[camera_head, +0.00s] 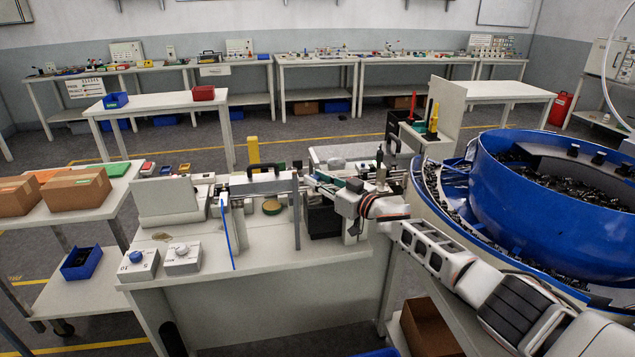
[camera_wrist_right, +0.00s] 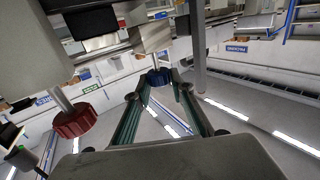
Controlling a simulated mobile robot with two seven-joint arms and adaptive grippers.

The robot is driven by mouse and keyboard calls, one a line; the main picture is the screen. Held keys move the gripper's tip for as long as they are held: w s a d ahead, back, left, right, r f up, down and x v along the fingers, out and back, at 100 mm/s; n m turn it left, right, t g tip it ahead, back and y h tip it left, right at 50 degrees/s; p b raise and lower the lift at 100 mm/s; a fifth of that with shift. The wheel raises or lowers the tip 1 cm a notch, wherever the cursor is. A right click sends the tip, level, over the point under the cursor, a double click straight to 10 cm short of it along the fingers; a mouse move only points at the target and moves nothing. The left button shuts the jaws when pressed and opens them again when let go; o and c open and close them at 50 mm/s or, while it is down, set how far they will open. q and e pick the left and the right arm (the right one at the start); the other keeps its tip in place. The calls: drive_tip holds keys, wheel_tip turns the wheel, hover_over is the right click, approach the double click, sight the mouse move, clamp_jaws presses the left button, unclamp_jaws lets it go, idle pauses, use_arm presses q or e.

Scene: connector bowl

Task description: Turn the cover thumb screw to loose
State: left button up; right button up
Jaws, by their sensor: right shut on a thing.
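My right gripper (camera_head: 322,183) reaches in from the right over the middle of the machine bench. It also shows in the right wrist view (camera_wrist_right: 158,84), where its two green-lined fingers close on a small dark blue knob (camera_wrist_right: 158,76). This knob looks like a thumb screw; its turn position cannot be told. A red ribbed knob (camera_wrist_right: 75,121) on a metal shaft stands apart from the fingers, at the left of the wrist view. In the head view both knobs are too small or hidden to make out. My left gripper is not in view.
The bench (camera_head: 290,262) carries two knob boxes (camera_head: 183,262) at its front left and a thin blue upright (camera_head: 228,235). A metal post (camera_wrist_right: 198,45) stands close right of my fingers. A big blue bowl feeder (camera_head: 545,215) fills the right side.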

drive_tip(key=o, duration=1.1)
drive_tip(key=shift+o, duration=0.2)
drive_tip(key=v, duration=0.7)
drive_tip(key=shift+s, duration=0.25)
drive_tip(key=shift+d, duration=0.1)
